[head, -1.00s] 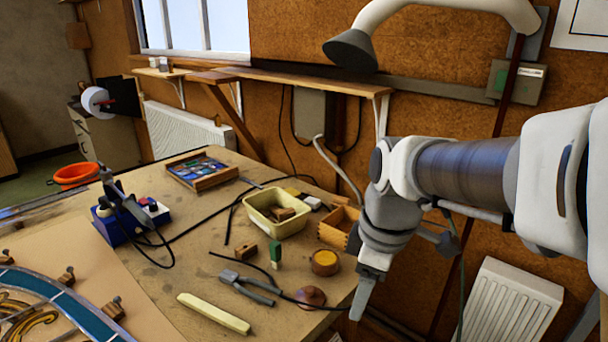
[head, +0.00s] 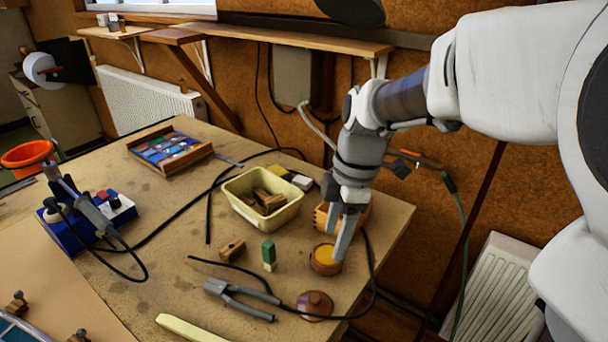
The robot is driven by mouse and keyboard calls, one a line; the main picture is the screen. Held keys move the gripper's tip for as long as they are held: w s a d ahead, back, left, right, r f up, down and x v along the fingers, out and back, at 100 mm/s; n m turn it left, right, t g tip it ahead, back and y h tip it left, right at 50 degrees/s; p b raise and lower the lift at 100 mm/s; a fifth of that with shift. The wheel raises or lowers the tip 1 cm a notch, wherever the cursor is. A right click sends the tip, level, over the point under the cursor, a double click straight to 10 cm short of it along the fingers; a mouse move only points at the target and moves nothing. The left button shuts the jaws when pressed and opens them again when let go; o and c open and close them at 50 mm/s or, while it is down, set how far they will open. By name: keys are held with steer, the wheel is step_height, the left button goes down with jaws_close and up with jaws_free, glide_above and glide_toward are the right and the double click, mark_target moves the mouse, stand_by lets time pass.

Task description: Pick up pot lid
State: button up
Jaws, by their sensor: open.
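The pot lid (head: 315,304) is a small reddish-brown disc with a knob, lying flat on the workbench near its front right edge. A round brown pot (head: 323,267) with yellow contents stands just behind it, uncovered. My gripper (head: 338,244) points down with its fingers open and nothing seen between them. In the picture its fingertips are above the lid and overlap the right side of the pot. I cannot tell whether they touch the pot.
A green-topped block (head: 268,255), a wooden block (head: 231,250) and a cream tub (head: 237,190) stand behind.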

steer(key=b, duration=0.1)
glide_above(315, 297)
steer(key=d, duration=0.1)
steer(key=f, duration=1.2)
steer(key=shift+w+d, duration=0.2)
steer(key=shift+s+a+f+b, duration=0.1)
steer(key=shift+a+f+b, duration=0.15)
steer(key=shift+f, duration=1.05)
steer(key=shift+s+a+f+b, duration=0.15)
steer(key=shift+a+f, duration=0.2)
steer(key=shift+f, duration=0.95)
steer(key=shift+w, duration=0.1)
jaws_close()
